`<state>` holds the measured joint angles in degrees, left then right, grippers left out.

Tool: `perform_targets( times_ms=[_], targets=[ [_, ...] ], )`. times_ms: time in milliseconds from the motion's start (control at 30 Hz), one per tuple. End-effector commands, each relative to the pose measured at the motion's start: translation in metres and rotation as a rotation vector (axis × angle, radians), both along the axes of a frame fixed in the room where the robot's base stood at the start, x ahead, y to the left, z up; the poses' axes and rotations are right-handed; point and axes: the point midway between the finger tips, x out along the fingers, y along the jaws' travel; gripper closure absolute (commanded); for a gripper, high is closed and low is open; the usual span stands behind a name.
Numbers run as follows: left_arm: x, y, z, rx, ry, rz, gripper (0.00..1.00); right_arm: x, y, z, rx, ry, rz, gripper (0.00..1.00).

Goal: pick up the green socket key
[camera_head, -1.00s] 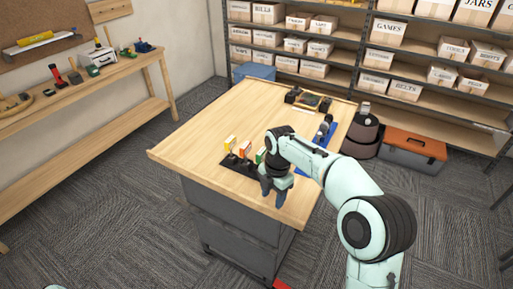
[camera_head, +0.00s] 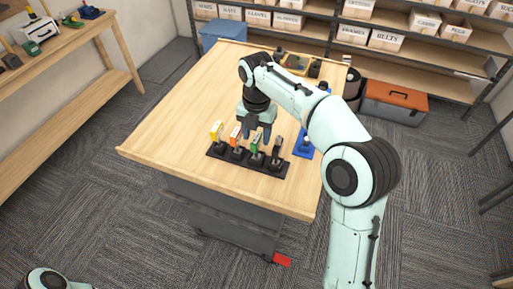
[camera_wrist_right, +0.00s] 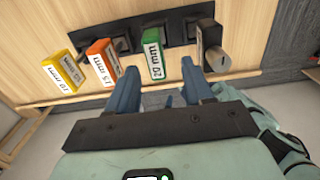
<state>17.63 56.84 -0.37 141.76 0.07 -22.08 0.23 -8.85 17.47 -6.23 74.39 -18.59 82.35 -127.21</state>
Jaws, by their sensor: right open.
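The green socket key (camera_head: 255,143) stands in a black rack (camera_head: 214,153) on the wooden table, between an orange key (camera_head: 235,135) and a dark grey key (camera_head: 277,148). In the right wrist view the green key (camera_wrist_right: 152,62) shows a white label reading 20 mm. My right gripper (camera_head: 258,134) is open, its blue fingers just behind and above the green key's top. In the wrist view the fingers (camera_wrist_right: 161,82) lie left and right of the key's label end, and nothing is held. Only a piece of my left arm shows at the bottom left; its gripper is out of view.
A yellow key (camera_head: 216,131) stands at the rack's left end. A blue mat (camera_head: 302,149) with items lies to the right of the rack. The table's left side and front left (camera_head: 165,135) are clear.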

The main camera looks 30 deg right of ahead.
Motion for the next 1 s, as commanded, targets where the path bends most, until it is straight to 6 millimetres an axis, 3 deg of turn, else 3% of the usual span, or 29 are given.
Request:
perform_targets(
  times_ms=[233, 500, 800, 867, 967, 1000],
  targets=[
    [-0.003, 0.000, -0.004, 0.000, 0.002, -0.001, 0.57, 0.001, -0.001, -0.019, 0.000, 0.001, -0.001, 0.49],
    [-0.008, 0.000, -0.013, 0.000, 0.009, -0.001, 0.57, 0.004, -0.004, -0.057, 0.001, 0.001, 0.001, 0.49],
    [-0.008, 0.000, -0.013, 0.000, 0.009, 0.000, 0.57, 0.005, -0.004, -0.060, 0.001, -0.002, 0.000, 0.49],
    [-0.008, 0.000, -0.013, 0.000, 0.009, 0.000, 0.57, 0.005, -0.004, -0.060, 0.001, -0.002, 0.000, 0.65],
    [-0.008, 0.000, -0.013, 0.000, 0.009, -0.001, 0.57, 0.005, -0.004, -0.060, 0.001, -0.002, 0.000, 0.98],
    [-0.008, 0.000, -0.013, 0.000, 0.009, -0.001, 0.57, 0.005, -0.004, -0.060, 0.001, -0.002, 0.000, 1.00]
  ],
)
